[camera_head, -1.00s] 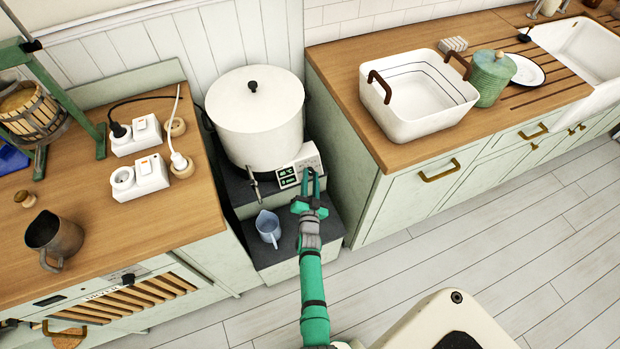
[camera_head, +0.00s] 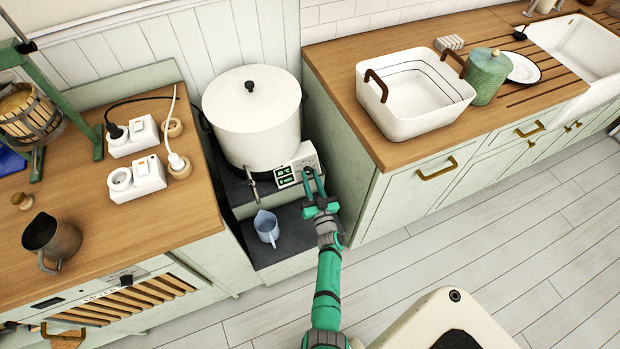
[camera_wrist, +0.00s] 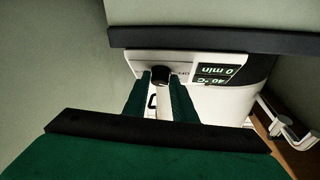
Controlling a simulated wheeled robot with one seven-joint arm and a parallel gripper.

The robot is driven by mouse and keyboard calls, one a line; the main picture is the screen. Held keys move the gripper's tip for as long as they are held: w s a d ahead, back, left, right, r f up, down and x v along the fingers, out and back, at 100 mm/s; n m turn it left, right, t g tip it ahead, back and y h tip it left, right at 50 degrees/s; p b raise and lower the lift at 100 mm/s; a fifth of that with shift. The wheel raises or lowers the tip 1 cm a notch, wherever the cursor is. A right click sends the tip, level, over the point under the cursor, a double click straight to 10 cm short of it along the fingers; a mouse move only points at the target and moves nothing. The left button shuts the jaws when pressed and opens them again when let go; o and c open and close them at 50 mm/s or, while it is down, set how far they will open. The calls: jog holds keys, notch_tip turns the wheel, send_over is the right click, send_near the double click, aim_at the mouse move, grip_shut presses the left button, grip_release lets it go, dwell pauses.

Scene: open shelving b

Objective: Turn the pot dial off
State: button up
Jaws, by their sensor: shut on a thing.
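The large white pot (camera_head: 252,115) with a lid stands on a dark step between the counters. Its white control panel (camera_head: 304,158) has a display (camera_head: 286,179), which reads 40 °C and 0 min, upside down in the wrist view (camera_wrist: 217,73). The black dial (camera_wrist: 160,70) sits beside the display. My gripper (camera_head: 314,179) reaches the panel from the front. In the wrist view its green fingers (camera_wrist: 160,83) lie on either side of the dial and are shut on it. In the head view the fingers hide the dial.
A blue jug (camera_head: 267,227) stands on the lower dark step (camera_head: 292,240), left of my gripper. The pot's tap (camera_head: 253,188) juts out above it. Wooden counters (camera_head: 175,215) flank the pot closely. A white basin (camera_head: 415,95) stands on the right counter.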

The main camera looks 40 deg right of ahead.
jog(key=shift+s+d+n+y, duration=0.1)
jog(key=shift+d+n+y, duration=0.15)
jog(key=shift+n+y, duration=0.7)
jog(key=shift+n+t+y, duration=0.35)
jog(key=shift+n+t, duration=0.05)
jog(key=shift+n, duration=0.35)
jog(key=o, duration=1)
jog(key=v, duration=1)
jog(key=shift+s+a, duration=0.1)
jog(key=shift+s, duration=0.2)
